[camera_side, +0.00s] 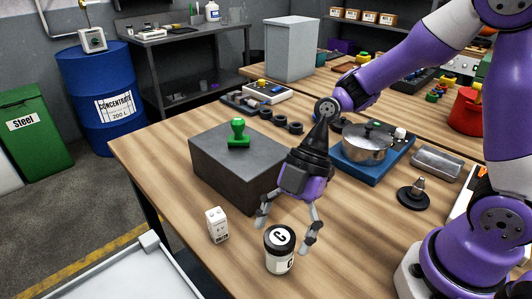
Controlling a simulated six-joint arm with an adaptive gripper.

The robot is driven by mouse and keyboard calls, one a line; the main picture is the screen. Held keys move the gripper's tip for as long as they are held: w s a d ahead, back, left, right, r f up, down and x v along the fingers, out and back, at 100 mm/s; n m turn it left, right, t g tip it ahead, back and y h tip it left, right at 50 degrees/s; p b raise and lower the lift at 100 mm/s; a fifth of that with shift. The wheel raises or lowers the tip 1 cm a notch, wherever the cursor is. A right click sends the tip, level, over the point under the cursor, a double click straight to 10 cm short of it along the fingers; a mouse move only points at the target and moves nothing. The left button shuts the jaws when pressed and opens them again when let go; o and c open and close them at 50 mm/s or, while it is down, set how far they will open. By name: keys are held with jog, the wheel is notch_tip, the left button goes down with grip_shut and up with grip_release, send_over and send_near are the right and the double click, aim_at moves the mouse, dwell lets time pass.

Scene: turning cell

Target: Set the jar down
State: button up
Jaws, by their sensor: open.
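I cannot tell whether the right fingertip touches the jar.
A small white box (217,225) stands left of the jar. A dark grey block (237,172) with a green stamp (238,134) on it is behind. A steel pot (366,145) sits on a blue base (380,171). The tabletop right of the jar is clear.

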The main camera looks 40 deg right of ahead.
jog(key=s+d+r+m+t+h, duration=0.1)
jog(key=d+r+m+t+h, duration=0.2)
jog(key=m, duration=0.7)
jog(key=s+d+r+m+t+h, duration=0.2)
jog(key=d+r+m+t+h, duration=0.1)
jog(key=d+r+m, duration=0.5)
jog(key=d+m, duration=0.1)
jog(key=d, duration=0.1)
jog(key=shift+d+r+m+t+h, duration=0.25)
jog(key=shift+d+m+t+h, duration=0.05)
jog(key=shift+m, duration=0.1)
